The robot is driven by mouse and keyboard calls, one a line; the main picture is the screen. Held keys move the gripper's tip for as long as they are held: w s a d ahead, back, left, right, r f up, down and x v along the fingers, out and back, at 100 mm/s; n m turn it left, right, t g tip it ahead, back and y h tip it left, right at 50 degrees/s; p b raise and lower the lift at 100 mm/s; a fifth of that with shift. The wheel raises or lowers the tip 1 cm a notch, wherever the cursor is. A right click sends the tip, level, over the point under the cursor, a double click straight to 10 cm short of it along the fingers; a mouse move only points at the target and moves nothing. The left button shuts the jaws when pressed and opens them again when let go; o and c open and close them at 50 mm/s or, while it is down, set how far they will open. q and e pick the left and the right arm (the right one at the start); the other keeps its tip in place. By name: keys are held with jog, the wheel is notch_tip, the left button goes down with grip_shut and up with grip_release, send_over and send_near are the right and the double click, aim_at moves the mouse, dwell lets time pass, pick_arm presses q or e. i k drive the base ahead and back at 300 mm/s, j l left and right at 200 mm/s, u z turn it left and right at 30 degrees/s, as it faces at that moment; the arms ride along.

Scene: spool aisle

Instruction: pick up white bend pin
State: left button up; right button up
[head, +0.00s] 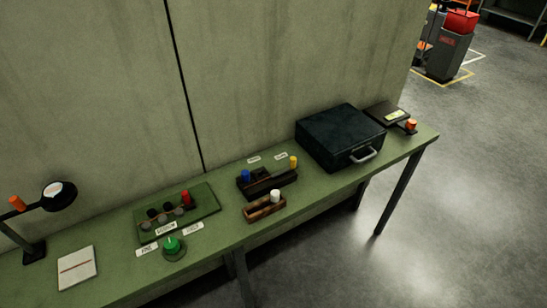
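A small white pin (275,195) stands upright in a brown wooden block (263,209) near the front edge of the green bench. It sits toward the right end of that block. A dark holder (265,184) just behind carries a blue pin (246,175) at its left end and a yellow pin (293,161) at its right end. Neither of my grippers shows in the head view.
The long green bench (222,225) runs along a wall. A dark case (340,137) with a handle stands right of the pins. A green board (177,211) with a red pin, a green knob (173,245), a notebook (77,268) and a lamp (58,195) lie left. Floor in front is clear.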

aim_at(275, 194)
jog(key=u, duration=0.35)
jog(key=i+l+u, duration=0.15)
jog(key=l+u, duration=0.25)
jog(key=i+l+u, duration=0.1)
jog(key=l+u, duration=0.35)
jog(key=l, duration=0.2)
jog(key=l+u, duration=0.4)
jog(key=l, duration=0.15)
